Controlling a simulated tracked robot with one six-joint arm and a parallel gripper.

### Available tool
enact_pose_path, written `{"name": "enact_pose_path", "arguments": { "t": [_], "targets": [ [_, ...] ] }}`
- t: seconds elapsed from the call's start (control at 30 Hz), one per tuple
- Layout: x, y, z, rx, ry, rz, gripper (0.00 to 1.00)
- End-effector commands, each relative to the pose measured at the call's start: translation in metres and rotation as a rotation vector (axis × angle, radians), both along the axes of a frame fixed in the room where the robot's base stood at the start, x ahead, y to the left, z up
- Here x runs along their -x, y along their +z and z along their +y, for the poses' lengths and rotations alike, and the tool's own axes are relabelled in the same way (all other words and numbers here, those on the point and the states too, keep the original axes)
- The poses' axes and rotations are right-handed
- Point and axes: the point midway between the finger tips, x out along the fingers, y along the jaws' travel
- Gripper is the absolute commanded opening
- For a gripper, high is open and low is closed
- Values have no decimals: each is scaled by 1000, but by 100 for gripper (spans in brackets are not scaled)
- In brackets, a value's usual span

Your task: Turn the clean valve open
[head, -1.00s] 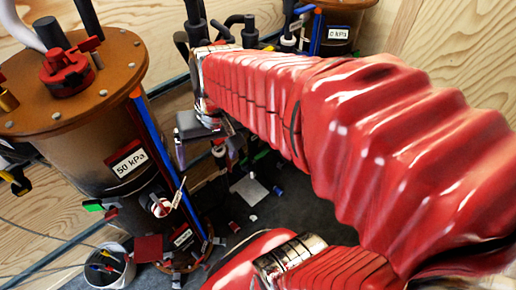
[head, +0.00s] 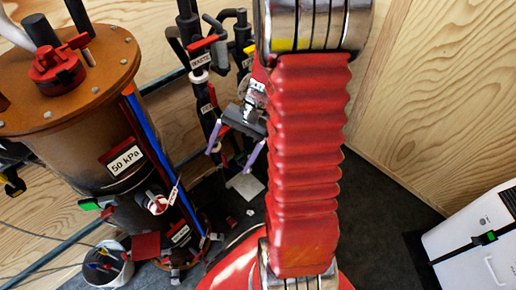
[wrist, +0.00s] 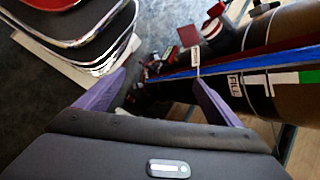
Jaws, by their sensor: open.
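My gripper (head: 227,162) is open and empty in the head view, its two purple fingers spread and pointing down to the left. It also shows open in the wrist view (wrist: 159,77). Behind it stand black vertical pipes with white labels and red valve handles (head: 203,43); one label (head: 200,60) seems to read WASTE. I cannot tell which valve is marked clean. The gripper is below these handles and touches none that I can see.
A brown tank (head: 75,150) marked 50 kPa stands at the left with a blue pipe (head: 150,150). It shows in the wrist view (wrist: 285,40). A white bucket (head: 108,265) is at lower left. A white case (head: 470,240) stands at right. Dark floor (head: 375,220) is free between.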

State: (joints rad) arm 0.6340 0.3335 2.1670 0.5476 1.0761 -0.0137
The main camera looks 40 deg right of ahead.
Motion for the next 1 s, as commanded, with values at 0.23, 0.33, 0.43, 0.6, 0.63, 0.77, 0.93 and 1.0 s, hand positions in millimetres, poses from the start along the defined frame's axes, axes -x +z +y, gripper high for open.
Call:
{"name": "enact_pose_path", "arguments": {
  "t": [0.23, 0.33, 0.43, 0.6, 0.63, 0.77, 0.93, 1.0],
  "targets": [
    [-10, -42, -23, -166, -184, 58, 88],
    [-16, -57, -31, -238, -262, 70, 88],
    [-25, -71, -40, -310, -343, 75, 88],
    [-39, -96, -59, -438, -485, 72, 88],
    [-42, -100, -62, -461, -510, 70, 88],
    [-51, -120, -79, -556, -621, 58, 88],
    [-61, -149, -104, -677, -767, 34, 88],
    [-63, -161, -115, -725, -829, 20, 88]
  ]
}}
